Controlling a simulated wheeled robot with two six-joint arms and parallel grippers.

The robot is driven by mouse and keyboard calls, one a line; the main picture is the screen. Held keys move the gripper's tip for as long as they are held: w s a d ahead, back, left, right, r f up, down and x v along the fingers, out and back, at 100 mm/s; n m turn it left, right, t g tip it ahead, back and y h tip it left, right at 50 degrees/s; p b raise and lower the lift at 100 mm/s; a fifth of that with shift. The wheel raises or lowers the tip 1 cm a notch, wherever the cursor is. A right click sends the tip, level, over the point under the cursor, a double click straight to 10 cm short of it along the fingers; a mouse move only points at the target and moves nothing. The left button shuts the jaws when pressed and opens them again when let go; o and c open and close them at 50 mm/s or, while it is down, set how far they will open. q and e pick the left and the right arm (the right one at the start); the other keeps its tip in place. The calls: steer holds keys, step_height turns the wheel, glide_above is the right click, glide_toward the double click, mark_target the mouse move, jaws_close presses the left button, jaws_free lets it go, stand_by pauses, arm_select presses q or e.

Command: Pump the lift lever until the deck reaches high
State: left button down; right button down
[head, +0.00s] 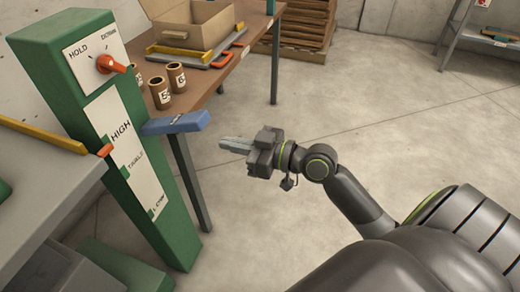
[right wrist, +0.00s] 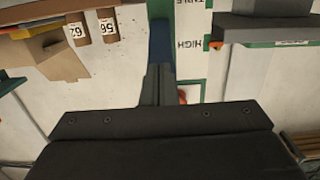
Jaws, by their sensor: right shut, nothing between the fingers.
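The green lift post (head: 65,75) stands at the left in the head view, with a scale plate (head: 125,155) whose top label reads HIGH. A blue lever (head: 178,123) sticks out from its right side, roughly level. The grey deck (head: 45,180) is left of the post. Its orange pointer (head: 104,150) sits near the HIGH label, slightly below the word. My right gripper (head: 222,145) is shut and empty, right of the lever's end and apparently apart from it. In the right wrist view the lever (right wrist: 159,40) lies beyond the fingertips (right wrist: 158,68). My left gripper is not in view.
A red selector knob (head: 107,63) is on the post's upper face, by HOLD. A brown table (head: 215,75) behind holds several labelled cylinders (head: 177,77) and a cardboard box (head: 195,25). A pallet stack (head: 300,28) stands farther back.

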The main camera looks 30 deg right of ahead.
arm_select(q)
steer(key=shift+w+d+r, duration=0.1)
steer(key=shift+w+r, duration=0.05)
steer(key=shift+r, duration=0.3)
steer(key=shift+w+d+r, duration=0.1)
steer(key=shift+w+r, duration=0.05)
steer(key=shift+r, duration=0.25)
arm_select(e)
steer(key=v, duration=0.6)
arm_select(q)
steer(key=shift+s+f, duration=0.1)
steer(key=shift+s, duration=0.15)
arm_select(e)
steer(key=shift+f, duration=0.1)
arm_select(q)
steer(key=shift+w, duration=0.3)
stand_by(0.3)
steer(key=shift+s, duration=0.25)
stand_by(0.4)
